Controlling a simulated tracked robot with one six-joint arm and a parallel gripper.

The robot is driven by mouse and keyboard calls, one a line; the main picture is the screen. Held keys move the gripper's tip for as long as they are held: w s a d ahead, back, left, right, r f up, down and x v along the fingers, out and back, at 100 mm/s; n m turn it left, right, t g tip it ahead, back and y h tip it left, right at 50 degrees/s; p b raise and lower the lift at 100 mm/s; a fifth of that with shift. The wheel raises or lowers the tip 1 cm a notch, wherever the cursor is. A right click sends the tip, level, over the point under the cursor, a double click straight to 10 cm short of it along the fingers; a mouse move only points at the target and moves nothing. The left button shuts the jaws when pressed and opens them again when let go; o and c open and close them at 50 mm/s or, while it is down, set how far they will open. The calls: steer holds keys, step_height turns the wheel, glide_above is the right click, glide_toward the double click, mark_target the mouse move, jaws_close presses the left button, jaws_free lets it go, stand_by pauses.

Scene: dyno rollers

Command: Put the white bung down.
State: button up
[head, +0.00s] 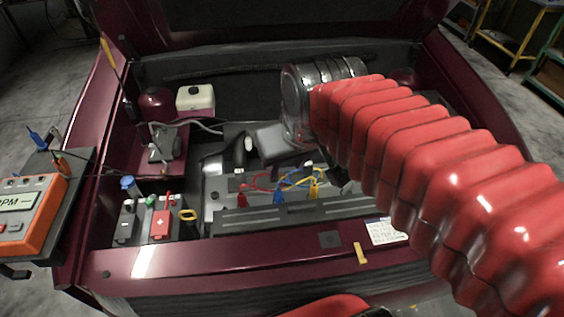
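My arm, in a red ribbed sleeve, reaches in from the lower right over the open engine bay and ends in a shiny metal collar. A grey piece (272,141), which looks like part of my gripper, shows below and left of the collar. A small white piece (248,144), possibly the white bung, shows by a dark rounded part at its left end. Another small pale spot (308,166) lies below the collar. I cannot make out the fingertips, or whether they touch the white piece.
Coloured clips and leads (278,194) lie across the middle. A battery (160,225) with a red terminal cover is front left. An orange meter (30,214) sits on a side shelf at left.

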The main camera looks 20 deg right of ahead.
steer(key=s+f, duration=0.2)
steer(key=s, duration=0.3)
steer(key=shift+s+f+t, duration=0.2)
steer(key=shift+f+t, duration=0.1)
steer(key=shift+f, duration=0.1)
stand_by(0.9)
